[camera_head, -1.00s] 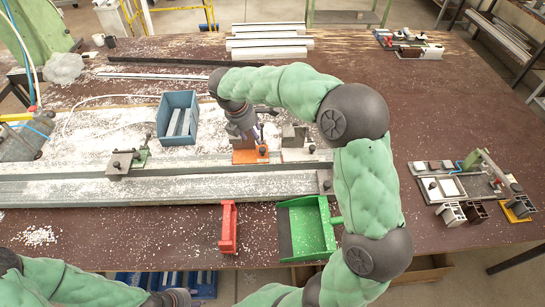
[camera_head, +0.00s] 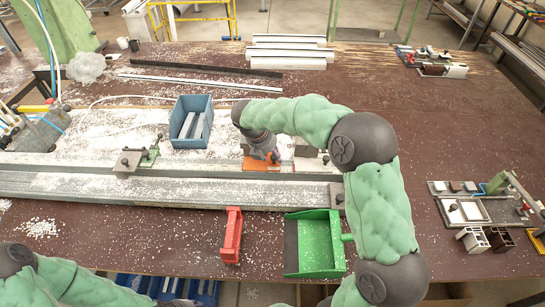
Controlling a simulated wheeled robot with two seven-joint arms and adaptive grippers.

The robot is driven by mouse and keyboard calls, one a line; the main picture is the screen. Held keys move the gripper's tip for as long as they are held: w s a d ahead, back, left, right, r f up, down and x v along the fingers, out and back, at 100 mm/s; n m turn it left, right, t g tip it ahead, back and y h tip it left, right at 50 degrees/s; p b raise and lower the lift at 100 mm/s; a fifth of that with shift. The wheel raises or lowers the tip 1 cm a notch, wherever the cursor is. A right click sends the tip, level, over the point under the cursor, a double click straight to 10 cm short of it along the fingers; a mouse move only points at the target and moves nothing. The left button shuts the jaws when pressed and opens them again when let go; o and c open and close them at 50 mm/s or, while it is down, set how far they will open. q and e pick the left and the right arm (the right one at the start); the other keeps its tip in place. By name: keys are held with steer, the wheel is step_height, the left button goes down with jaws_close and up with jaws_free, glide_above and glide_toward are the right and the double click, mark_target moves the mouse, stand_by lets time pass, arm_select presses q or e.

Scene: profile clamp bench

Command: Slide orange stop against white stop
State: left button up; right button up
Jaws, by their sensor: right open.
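The orange stop (camera_head: 256,164) sits on the long grey profile rail at mid-picture, left of my right arm. My right gripper (camera_head: 270,157) points down at the orange stop, its fingers at the stop's upper part and partly covering it. It is open; I cannot tell whether the fingers touch the stop. A pale block (camera_head: 305,151), perhaps the white stop, stands on the rail a little to the right, apart from the orange stop and partly hidden by my right forearm. My left arm lies along the bottom left, its fingers out of view.
A clamp with a green part (camera_head: 148,157) sits on the rail to the left. A blue bin (camera_head: 191,122) stands behind the rail. White chips litter the table, and a fixture (camera_head: 478,211) stands right.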

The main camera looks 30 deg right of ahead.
steer(key=shift+d+f, duration=0.2)
steer(key=shift+f, duration=0.35)
jaws_close()
steer(key=shift+s+d+r+p, duration=0.15)
steer(key=shift+s+d, duration=0.25)
steer(key=shift+d, duration=0.3)
steer(key=shift+s+d+f+p, duration=0.1)
steer(key=shift+s+d+p, duration=0.1)
steer(key=shift+s+d, duration=0.4)
steer(key=shift+s+d+r+p, duration=0.15)
steer(key=shift+s+d, duration=0.1)
steer(key=shift+d, duration=0.55)
steer(key=shift+f, duration=0.1)
steer(key=shift+w, duration=0.1)
jaws_free()
